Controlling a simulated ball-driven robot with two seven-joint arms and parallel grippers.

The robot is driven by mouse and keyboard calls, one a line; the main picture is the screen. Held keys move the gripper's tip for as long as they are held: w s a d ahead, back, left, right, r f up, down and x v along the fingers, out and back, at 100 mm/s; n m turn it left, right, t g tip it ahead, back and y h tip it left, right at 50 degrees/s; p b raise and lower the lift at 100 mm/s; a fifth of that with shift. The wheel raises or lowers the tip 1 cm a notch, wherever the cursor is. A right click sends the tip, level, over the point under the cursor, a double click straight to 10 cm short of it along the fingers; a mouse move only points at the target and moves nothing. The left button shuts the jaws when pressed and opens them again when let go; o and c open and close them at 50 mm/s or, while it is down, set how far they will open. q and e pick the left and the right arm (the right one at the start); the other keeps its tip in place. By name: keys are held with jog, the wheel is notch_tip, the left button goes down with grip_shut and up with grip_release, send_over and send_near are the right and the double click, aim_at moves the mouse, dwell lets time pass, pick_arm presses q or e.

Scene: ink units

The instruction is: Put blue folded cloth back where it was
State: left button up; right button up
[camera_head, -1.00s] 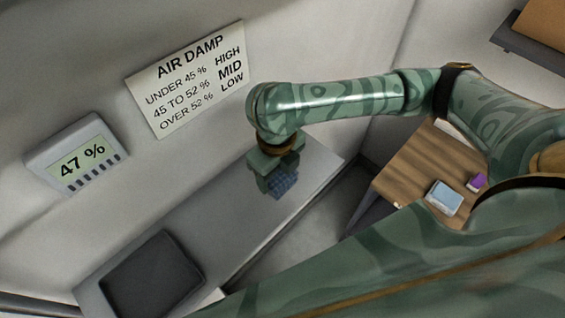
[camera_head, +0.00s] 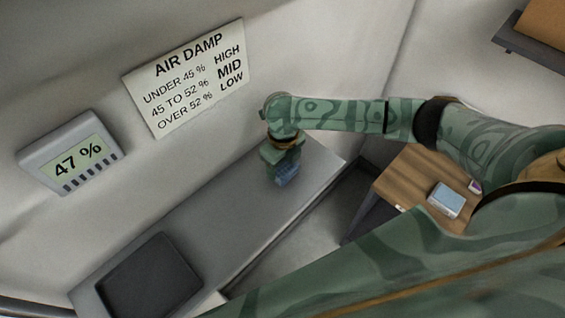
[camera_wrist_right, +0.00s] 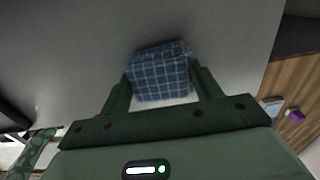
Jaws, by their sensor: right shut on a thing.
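The blue folded cloth (camera_head: 287,174) has a checked pattern, seen clearly in the right wrist view (camera_wrist_right: 160,72). My right gripper (camera_head: 282,163) is shut on it and points down over the grey bench top (camera_head: 215,205). In the right wrist view the cloth sits between the two fingers (camera_wrist_right: 163,88). I cannot tell whether the cloth touches the bench. A meter (camera_head: 72,155) on the wall reads 47 %. A sign (camera_head: 190,78) headed AIR DAMP lists under 45 % high, 45 to 52 % mid, over 52 % low. My left gripper is not in view.
A dark shallow tray (camera_head: 150,275) lies at the bench's near left end. A wooden table (camera_head: 407,183) on the right holds a light blue block (camera_head: 445,200) and a purple item (camera_head: 475,187). A box sits on a shelf (camera_head: 525,50) at the upper right. The bench middle is clear.

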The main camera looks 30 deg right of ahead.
aim_at(283, 165)
jog(key=o, duration=0.9)
notch_tip(283, 165, up, 12)
jog(key=shift+s+p, duration=0.1)
jog(key=shift+p, duration=0.4)
